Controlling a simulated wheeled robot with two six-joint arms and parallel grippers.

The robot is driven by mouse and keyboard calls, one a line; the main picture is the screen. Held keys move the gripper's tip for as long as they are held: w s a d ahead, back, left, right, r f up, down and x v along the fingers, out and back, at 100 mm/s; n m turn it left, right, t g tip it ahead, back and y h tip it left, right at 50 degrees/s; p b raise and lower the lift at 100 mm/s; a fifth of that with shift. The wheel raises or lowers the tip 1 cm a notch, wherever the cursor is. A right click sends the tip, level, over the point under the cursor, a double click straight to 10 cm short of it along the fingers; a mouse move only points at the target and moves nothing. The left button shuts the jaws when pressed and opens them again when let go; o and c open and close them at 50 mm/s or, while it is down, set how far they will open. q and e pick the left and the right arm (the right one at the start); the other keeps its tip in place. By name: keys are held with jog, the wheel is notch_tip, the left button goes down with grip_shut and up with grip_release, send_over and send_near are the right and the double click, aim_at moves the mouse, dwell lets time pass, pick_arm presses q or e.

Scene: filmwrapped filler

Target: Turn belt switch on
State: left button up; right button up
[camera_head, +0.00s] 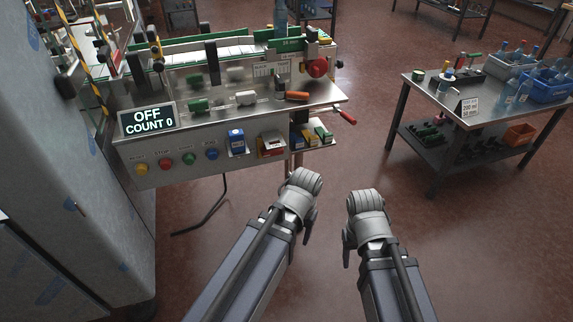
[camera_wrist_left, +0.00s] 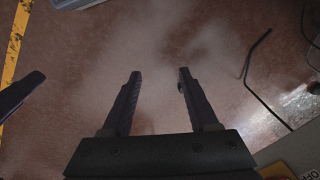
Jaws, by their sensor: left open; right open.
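The machine's display (camera_head: 148,118) reads "OFF" and "COUNT 0". Below it the front panel carries a row of yellow (camera_head: 141,170), red (camera_head: 166,164), green (camera_head: 189,158) and blue (camera_head: 211,154) round buttons. Right of them are a blue box-shaped control (camera_head: 236,142) and a red one (camera_head: 271,145); I cannot tell which is the belt switch. My left gripper (camera_head: 309,226) is in front of the machine, apart from the panel. In the left wrist view it (camera_wrist_left: 157,76) is open and empty over the floor. My right gripper (camera_head: 348,245) is right of it, touching nothing; its fingers show poorly.
A grey cabinet (camera_head: 75,150) stands close on the left. A metal table (camera_head: 440,105) with a blue crate (camera_head: 550,90) and bottles is at the right. A dark bent rod (camera_head: 212,212) sticks out below the machine. The floor between machine and table is clear.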

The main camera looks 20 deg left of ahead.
pick_arm(q)
jog(key=w+a+f+t+y+b, duration=0.1)
jog(key=w+a+f+y+b, duration=0.1)
jog(key=w+a+f+b, duration=0.35)
jog(key=w+a+f+t+y+b, duration=0.1)
jog(key=w+a+f+y+b, duration=0.2)
jog(key=f+b, duration=0.45)
jog(key=w+d+r+m+t+y, duration=0.1)
jog(key=w+r+t+y, duration=0.3)
jog(key=r, duration=0.5)
jog(key=w+r+m+t+y, duration=0.3)
jog(key=w+r+y, duration=0.2)
jog(key=r, duration=0.5)
jog(key=shift+w+d+r+m+t+b, duration=0.15)
jog(key=shift+w+d+m+t+b, duration=0.25)
jog(key=shift+w, duration=0.75)
pick_arm(e)
notch_tip(320, 180, down, 16)
jog(key=d, duration=0.1)
pick_arm(q)
jog(key=shift+a, duration=0.1)
pick_arm(e)
jog(key=shift+w+a+r, duration=0.1)
